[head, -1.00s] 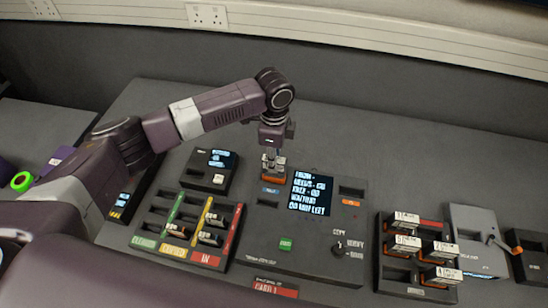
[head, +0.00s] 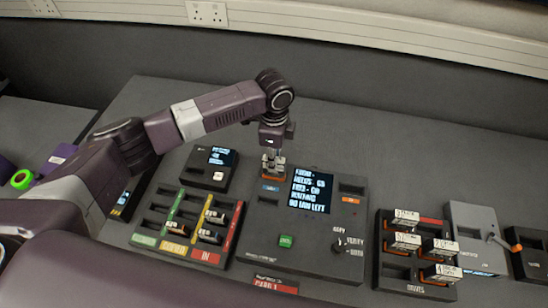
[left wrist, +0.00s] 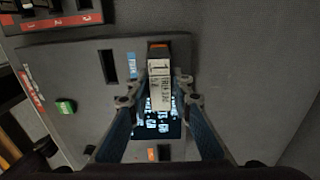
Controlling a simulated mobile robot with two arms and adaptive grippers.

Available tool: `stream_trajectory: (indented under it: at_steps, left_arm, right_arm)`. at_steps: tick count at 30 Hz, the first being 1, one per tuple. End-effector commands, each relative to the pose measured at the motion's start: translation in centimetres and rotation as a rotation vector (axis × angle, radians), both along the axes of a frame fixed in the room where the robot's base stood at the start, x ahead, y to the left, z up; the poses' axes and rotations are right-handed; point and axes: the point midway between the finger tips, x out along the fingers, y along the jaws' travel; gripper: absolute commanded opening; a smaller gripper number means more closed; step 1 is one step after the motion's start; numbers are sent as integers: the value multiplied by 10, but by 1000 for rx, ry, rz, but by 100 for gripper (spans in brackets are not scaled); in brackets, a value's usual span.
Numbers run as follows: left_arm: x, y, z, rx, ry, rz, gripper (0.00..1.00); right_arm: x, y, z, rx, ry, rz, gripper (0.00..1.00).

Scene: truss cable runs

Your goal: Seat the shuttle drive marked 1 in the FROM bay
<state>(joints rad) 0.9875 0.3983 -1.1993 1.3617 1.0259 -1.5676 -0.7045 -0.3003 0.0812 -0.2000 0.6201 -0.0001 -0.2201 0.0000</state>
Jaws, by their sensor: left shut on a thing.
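My left gripper (head: 273,150) is shut on a pale-labelled drive (head: 272,165) and points straight down over the console (head: 256,225). In the left wrist view the drive (left wrist: 160,75) lies between the fingertips (left wrist: 158,92). Its label shows a 1 and its end is orange. The drive stands upright at the console's upper left, just behind the blue bay label (head: 270,188). The bay mouth under it is hidden, so I cannot tell how deep it sits. My right gripper is not in view.
The console screen (head: 310,191) is lit, with an orange-labelled slot (head: 352,189) to its right. A tray with coloured strips (head: 205,257) holds several drives at left. A rack (head: 388,270) of labelled drives stands at right. The table behind is clear.

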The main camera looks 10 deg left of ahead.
Motion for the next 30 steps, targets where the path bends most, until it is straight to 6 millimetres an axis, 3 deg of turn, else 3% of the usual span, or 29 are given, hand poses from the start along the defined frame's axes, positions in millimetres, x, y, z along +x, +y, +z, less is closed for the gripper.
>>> stream_trajectory:
  at_steps: [13, 14, 19, 25, 30]
  left_arm:
    - [0, 0, -2, -1, -2, 0, 0]
    - [0, 0, -2, -1, -2, 0, 21]
    - [0, 0, -2, 0, -1, -1, 39]
    - [0, 0, -2, 0, -1, 0, 40]
    - [0, 0, -3, 1, 0, 0, 52]
  right_arm:
    - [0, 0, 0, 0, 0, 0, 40]
    - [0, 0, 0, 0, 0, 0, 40]
    - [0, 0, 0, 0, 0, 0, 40]
    - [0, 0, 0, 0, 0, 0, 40]
    - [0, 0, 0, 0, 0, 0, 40]
